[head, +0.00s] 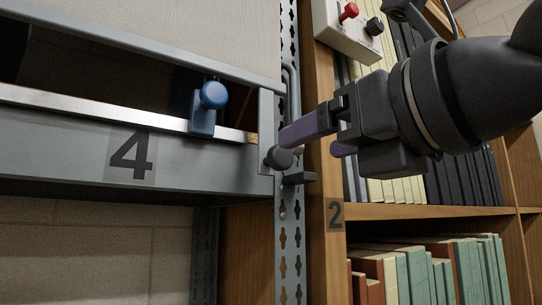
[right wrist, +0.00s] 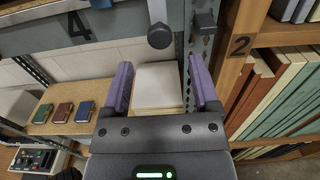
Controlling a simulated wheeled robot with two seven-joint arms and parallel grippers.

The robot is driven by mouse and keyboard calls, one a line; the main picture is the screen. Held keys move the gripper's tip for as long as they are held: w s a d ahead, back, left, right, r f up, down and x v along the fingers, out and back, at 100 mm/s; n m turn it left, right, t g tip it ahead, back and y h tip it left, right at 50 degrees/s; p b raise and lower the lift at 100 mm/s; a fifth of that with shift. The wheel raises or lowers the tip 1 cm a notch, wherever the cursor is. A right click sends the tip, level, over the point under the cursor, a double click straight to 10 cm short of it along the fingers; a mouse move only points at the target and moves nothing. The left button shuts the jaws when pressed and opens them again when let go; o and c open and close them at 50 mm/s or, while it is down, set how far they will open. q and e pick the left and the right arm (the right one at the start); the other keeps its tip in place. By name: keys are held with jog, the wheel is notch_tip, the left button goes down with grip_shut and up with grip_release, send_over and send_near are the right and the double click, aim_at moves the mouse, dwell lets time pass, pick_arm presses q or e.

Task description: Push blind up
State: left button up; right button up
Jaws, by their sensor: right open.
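The blind (head: 170,22) is a pale panel at the upper left of the head view, with a grey bottom rail (head: 130,39). A dark gap shows below it, above the grey beam marked 4 (head: 60,145). A grey upright plate (head: 266,115) runs down from near the rail's right end to a dark round knob (head: 278,157). My right gripper (head: 312,145) has purple fingers, is open, and is at the knob's right. In the right wrist view the knob (right wrist: 160,36) shows beyond the open, empty fingers (right wrist: 160,64). Contact cannot be told. My left gripper is not in view.
A blue knob (head: 208,104) sits on the metal strip. A perforated post (head: 290,235) and a wooden bookcase marked 2 (head: 326,235) stand close by the gripper. A control box with a red knob (head: 348,13) is above. Small books (right wrist: 61,112) lie on a shelf lower down.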

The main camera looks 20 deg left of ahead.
aim_at(285, 155)
jog(key=p+x, duration=0.3)
jog(key=x, duration=0.5)
jog(key=shift+r, duration=0.15)
jog(key=shift+w+a+p, duration=0.15)
jog(key=shift+a+p, duration=0.1)
jog(key=shift+p, duration=0.05)
jog(key=shift+w+a+f, duration=0.1)
jog(key=shift+w+f, duration=0.05)
jog(key=shift+f, duration=0.1)
grip_shut()
jog(key=shift+r, duration=0.1)
dwell(0.3)
